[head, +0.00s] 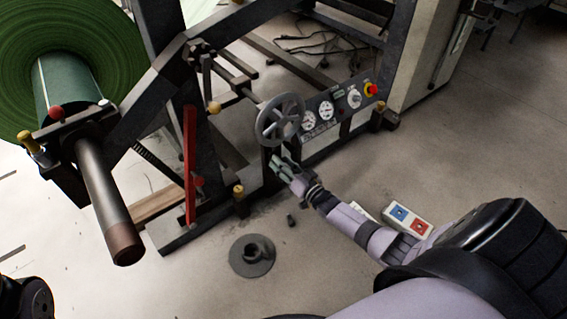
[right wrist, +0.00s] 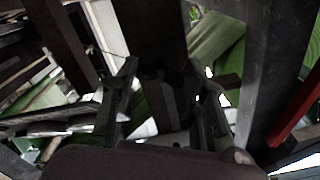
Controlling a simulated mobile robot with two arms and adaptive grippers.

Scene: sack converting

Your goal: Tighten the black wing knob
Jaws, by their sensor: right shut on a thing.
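My right gripper (head: 278,164) reaches in from the right to the dark frame just below the grey handwheel. Its fingers are shut on a small dark thing, which I take to be the black wing knob; in the head view the fingers and frame hide its shape. In the right wrist view the two fingers of the gripper (right wrist: 163,88) stand on both sides of a dark upright part, and the knob is too dark there to make out its wings. My left gripper is not in view.
The grey handwheel (head: 280,119) is just above my right gripper, beside a gauge panel (head: 325,118) with a red button. A red lever (head: 190,165) and a green roll (head: 110,45) are at left.

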